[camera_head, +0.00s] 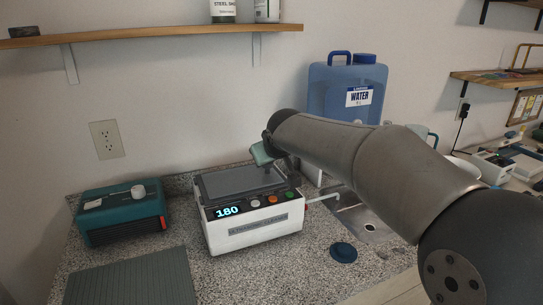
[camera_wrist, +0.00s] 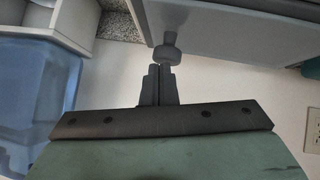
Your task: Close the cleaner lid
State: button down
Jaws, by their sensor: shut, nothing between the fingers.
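The cleaner (camera_head: 255,220) is a white box with a lit "180" display and several buttons on its front, standing on the speckled counter. Its grey lid (camera_head: 232,182) lies over the top, flat or nearly flat; I cannot tell whether it is fully seated. My gripper (camera_head: 267,168) is at the lid's right rear part, partly hidden by my arm. In the wrist view my gripper (camera_wrist: 164,69) has its fingers together and empty, with the tips at or very near a round grey knob (camera_wrist: 166,48) by the edge of a grey panel. Contact is unclear.
A teal device (camera_head: 122,212) stands to the left, with a ribbed grey mat (camera_head: 130,278) in front. A blue water jug (camera_head: 335,85) stands behind my arm. A sink (camera_head: 368,222) and a round blue cap (camera_head: 343,251) are to the right. A wooden shelf (camera_head: 150,34) hangs above.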

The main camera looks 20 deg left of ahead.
jog(key=shift+d+f, duration=0.15)
jog(key=shift+f, duration=0.2)
jog(key=s+d+r+p, duration=0.1)
jog(key=s+d+r, duration=0.2)
jog(key=r, duration=0.3)
jog(key=s+d+r+p, duration=0.1)
jog(key=s+d+r, duration=0.15)
jog(key=r, duration=0.25)
jog(key=s+d+f+m+g+h+p, duration=0.1)
jog(key=s+d+f+m+g+h, duration=0.1)
jog(key=s+d+f, duration=0.55)
jog(key=s+d+f+m+g+h+p, duration=0.1)
jog(key=s+d+f+m+h+p, duration=0.2)
jog(key=d, duration=0.8)
jog(key=s+d+f+m+g, duration=0.2)
jog(key=s+d+f, duration=0.4)
jog(key=s, duration=0.2)
jog(key=s+d+f+m+g, duration=0.2)
jog(key=s+d+f, duration=0.3)
jog(key=s, duration=0.4)
jog(key=shift+d+f+g, duration=0.35)
jog(key=shift+f+g, duration=0.25)
jog(key=shift+f, duration=0.1)
